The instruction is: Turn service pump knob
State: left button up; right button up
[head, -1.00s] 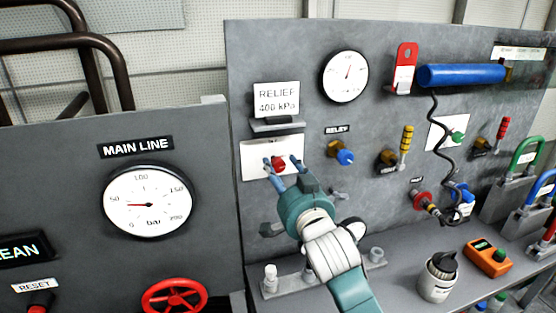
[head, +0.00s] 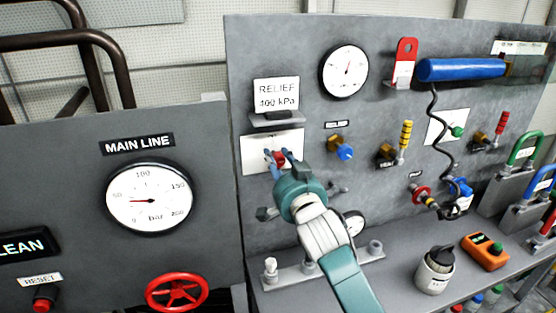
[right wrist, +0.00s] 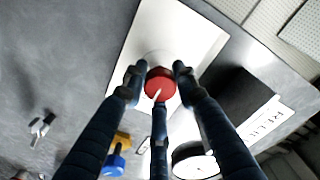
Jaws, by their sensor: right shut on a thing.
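The red knob (right wrist: 160,84) with a white pointer mark sits on a white plate (right wrist: 205,42) on the grey panel. In the head view the knob (head: 279,158) is partly hidden by my fingers, and the plate (head: 254,152) is below the RELIEF 400 kPa sign. My right gripper (head: 280,163) reaches up to it from below. In the right wrist view its blue-black fingers (right wrist: 157,88) close around the knob from several sides. My left gripper is not in view. No label naming the service pump is readable.
A blue RELIEF knob (head: 345,152) and a yellow-handled valve (head: 405,136) are to the right. A gauge (head: 343,71) is above. The bench below holds a grey canister (head: 434,272) and an orange meter (head: 484,251). A MAIN LINE gauge (head: 150,197) and red handwheel (head: 176,292) are left.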

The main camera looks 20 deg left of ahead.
jog(key=shift+r+n, duration=0.15)
jog(key=shift+n, duration=0.25)
jog(key=n, duration=0.3)
jog(key=shift+r+n+p, duration=0.1)
jog(key=shift+n+p, duration=0.2)
jog(key=shift+n, duration=0.1)
jog(key=n, duration=0.4)
jog(key=shift+n+p, duration=0.3)
jog(key=n, duration=0.4)
jog(key=shift+p, duration=0.35)
jog(key=n, duration=0.4)
jog(key=shift+a+n+p, duration=0.1)
jog(key=shift+n+p, duration=0.2)
jog(key=shift+p, duration=0.05)
jog(key=shift+n, duration=0.3)
jog(key=o, duration=1.2)
jog(key=shift+c, duration=0.2)
jog(key=shift+s, duration=0.1)
